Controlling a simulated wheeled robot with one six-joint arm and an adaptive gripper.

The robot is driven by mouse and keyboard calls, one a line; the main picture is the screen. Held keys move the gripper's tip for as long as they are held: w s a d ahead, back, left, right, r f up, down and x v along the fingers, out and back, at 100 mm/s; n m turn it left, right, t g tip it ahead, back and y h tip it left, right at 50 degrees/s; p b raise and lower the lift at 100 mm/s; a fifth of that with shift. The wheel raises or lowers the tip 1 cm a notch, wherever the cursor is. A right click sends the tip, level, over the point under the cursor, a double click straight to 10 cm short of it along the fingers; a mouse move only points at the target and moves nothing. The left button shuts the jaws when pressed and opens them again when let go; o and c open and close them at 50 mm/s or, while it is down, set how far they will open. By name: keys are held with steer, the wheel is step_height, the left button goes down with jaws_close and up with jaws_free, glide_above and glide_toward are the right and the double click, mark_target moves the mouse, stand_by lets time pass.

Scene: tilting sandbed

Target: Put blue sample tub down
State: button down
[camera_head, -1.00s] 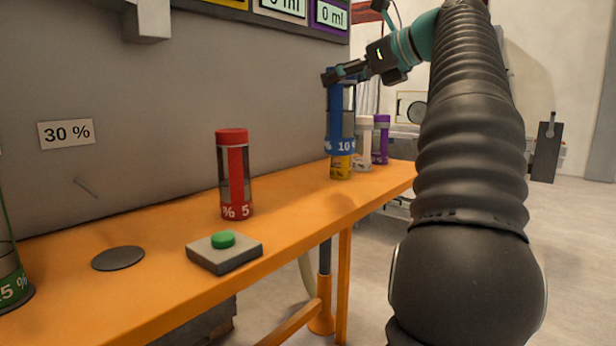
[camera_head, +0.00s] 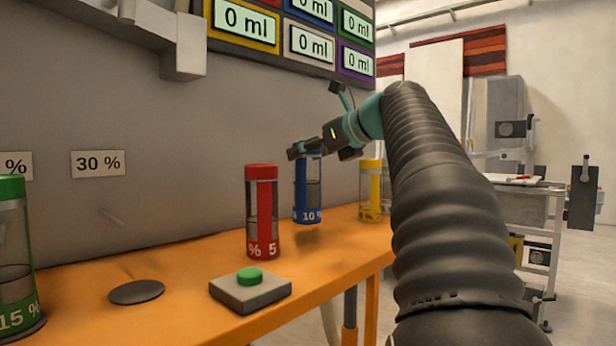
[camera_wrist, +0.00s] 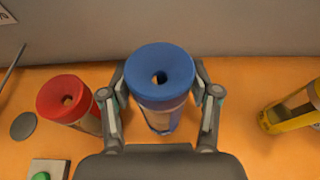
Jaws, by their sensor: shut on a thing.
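The blue sample tub (camera_head: 308,192) is a clear cylinder with a blue cap, a blue stripe and a blue base marked 10. My gripper (camera_head: 306,152) is shut on its upper part and holds it upright over the orange bench (camera_head: 190,264). A shadow on the bench below the tub suggests a small gap under it. In the wrist view the blue tub (camera_wrist: 160,75) sits between both fingers, and its round cap with a central hole faces the camera.
The red tub (camera_head: 262,212) stands close to the left, the yellow tub (camera_head: 370,190) to the right. A grey box with a green button (camera_head: 250,288), a dark disc (camera_head: 136,292) and a green tub (camera_head: 18,260) are further left. The grey wall (camera_head: 190,130) is behind.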

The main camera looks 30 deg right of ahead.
mark_target(318, 167)
steer(key=shift+f+b, duration=0.85)
steer(key=shift+f, duration=1.15)
steer(key=shift+c, duration=1.2)
jaws_free()
steer(key=shift+s+d+r, duration=0.15)
steer(key=shift+s+r, duration=0.05)
steer(key=shift+s, duration=0.05)
steer(key=p+v, duration=0.1)
steer(key=v, duration=1)
steer(key=shift+s, duration=0.3)
steer(key=shift+r, duration=0.1)
